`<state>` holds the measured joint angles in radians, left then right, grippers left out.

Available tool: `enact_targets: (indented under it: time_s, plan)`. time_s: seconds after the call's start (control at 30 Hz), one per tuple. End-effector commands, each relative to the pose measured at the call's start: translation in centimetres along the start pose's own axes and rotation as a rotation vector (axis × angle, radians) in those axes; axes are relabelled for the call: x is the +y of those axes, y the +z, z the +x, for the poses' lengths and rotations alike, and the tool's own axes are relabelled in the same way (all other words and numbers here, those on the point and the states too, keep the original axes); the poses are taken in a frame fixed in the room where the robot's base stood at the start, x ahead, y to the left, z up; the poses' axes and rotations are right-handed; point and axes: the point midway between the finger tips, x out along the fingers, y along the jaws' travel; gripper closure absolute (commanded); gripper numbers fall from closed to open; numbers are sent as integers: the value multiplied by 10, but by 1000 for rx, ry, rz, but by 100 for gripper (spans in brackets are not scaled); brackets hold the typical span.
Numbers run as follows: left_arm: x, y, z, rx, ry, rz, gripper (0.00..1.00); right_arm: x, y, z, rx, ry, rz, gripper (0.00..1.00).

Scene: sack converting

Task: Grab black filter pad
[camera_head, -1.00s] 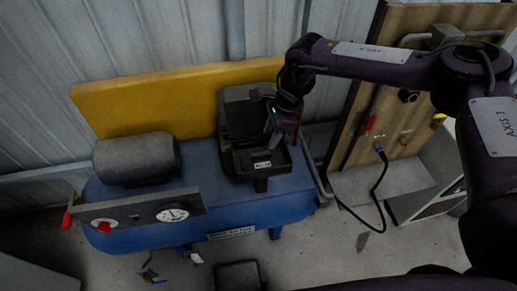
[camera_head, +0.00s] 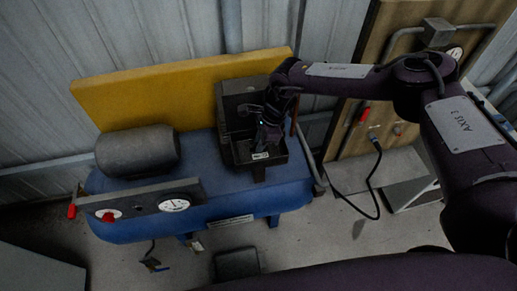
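A black open housing (camera_head: 229,118) with a raised lid stands on top of the blue compressor tank. My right gripper (camera_head: 268,142) points down into its tray part, from above and to the right. The fingers are dark against the dark housing, so I cannot tell whether they are open or shut, or whether they touch anything. I cannot make out a filter pad inside the housing; the gripper covers part of the interior. A flat black square piece (camera_head: 236,263) lies on the floor in front of the tank; I cannot tell what it is. My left gripper is not in view.
The blue tank (camera_head: 240,207) carries a dark motor (camera_head: 137,150) and a gauge panel (camera_head: 143,203). A yellow panel (camera_head: 160,98) stands behind. At the right are a wooden board (camera_head: 352,118) and a hanging black cable (camera_head: 374,190).

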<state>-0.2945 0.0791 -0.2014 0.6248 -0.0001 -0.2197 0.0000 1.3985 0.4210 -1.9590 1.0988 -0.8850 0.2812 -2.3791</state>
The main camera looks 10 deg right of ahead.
Motion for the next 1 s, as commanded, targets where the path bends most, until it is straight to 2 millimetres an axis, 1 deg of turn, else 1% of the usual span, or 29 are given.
enact_targets:
  time_s: [0.03,0.1,0.13,0.4,0.57,0.67,0.77,0.87,1.0]
  plan:
    - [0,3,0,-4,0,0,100,0,0,0,0,0,0,90]
    - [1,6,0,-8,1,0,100,0,0,0,0,0,0,99]
    - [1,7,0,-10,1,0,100,0,0,0,0,0,0,100]
    - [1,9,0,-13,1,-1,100,0,0,-1,0,-1,0,100]
    - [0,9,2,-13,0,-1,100,-1,3,-8,-2,-2,-1,100]
    - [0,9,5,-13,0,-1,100,-1,6,-19,-2,-3,-1,100]
    - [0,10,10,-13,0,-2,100,-2,11,-37,-2,-5,-1,100]
    - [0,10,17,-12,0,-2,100,-2,18,-61,-2,-6,-3,100]
    - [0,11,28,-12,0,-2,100,-2,31,-100,-2,-8,-3,100]
